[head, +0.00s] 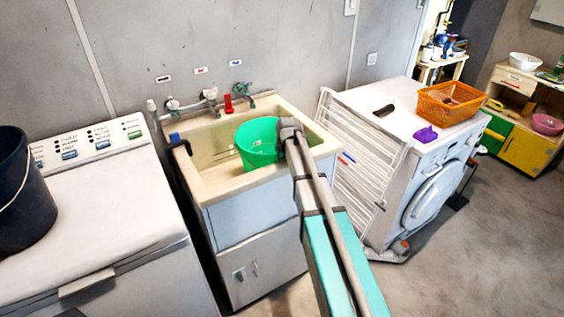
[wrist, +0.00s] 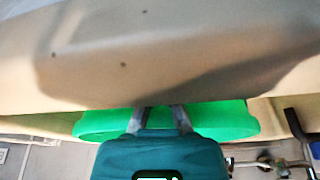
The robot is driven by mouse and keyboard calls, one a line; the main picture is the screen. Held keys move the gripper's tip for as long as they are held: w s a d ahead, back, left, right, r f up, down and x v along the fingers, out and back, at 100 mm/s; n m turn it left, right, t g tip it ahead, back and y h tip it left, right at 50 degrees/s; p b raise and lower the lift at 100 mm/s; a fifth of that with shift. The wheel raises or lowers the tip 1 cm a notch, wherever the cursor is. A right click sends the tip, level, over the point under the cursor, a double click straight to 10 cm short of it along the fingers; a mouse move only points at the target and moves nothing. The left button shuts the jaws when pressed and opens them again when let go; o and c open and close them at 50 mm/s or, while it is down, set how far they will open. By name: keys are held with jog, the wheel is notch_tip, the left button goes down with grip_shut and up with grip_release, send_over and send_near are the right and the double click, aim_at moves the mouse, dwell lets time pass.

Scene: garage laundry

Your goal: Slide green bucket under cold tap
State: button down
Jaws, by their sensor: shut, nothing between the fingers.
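The green bucket (head: 258,140) stands inside the beige sink (head: 215,190), toward its right half. It also shows as a green band in the wrist view (wrist: 225,120). My gripper (head: 290,128) is at the bucket's right side in the head view, hiding part of it. My gripper (wrist: 159,112) is shut and empty, its fingers against or just in front of the bucket; contact is unclear. The right tap (head: 241,90) is on the wall under a blue-marked label (head: 235,62). The middle tap (head: 210,97) is under a red-marked label (head: 201,70).
A left tap (head: 172,104) is under a dark label. A red object (head: 228,103) stands on the sink's back ledge. A white washing machine (head: 110,210) with a dark bucket (head: 22,185) is left. A white drying rack (head: 350,150) leans by the right machine.

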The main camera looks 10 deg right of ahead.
jog(key=shift+w, duration=0.15)
jog(key=w+a, duration=0.1)
jog(key=w, duration=0.6)
jog(key=shift+w+a, duration=0.3)
jog(key=shift+r, duration=0.2)
jog(key=p+v, duration=0.9)
jog(key=shift+r, duration=0.3)
dwell(0.4)
jog(key=shift+s+p, duration=0.1)
jog(key=shift+p, duration=0.2)
jog(key=s+a+m+g, duration=0.2)
jog(key=s+g, duration=0.1)
jog(key=s, duration=3.1)
jog(key=shift+s+a+f+h, duration=0.25)
jog(key=shift+s+f+h, duration=0.05)
jog(key=shift+s+f, duration=0.1)
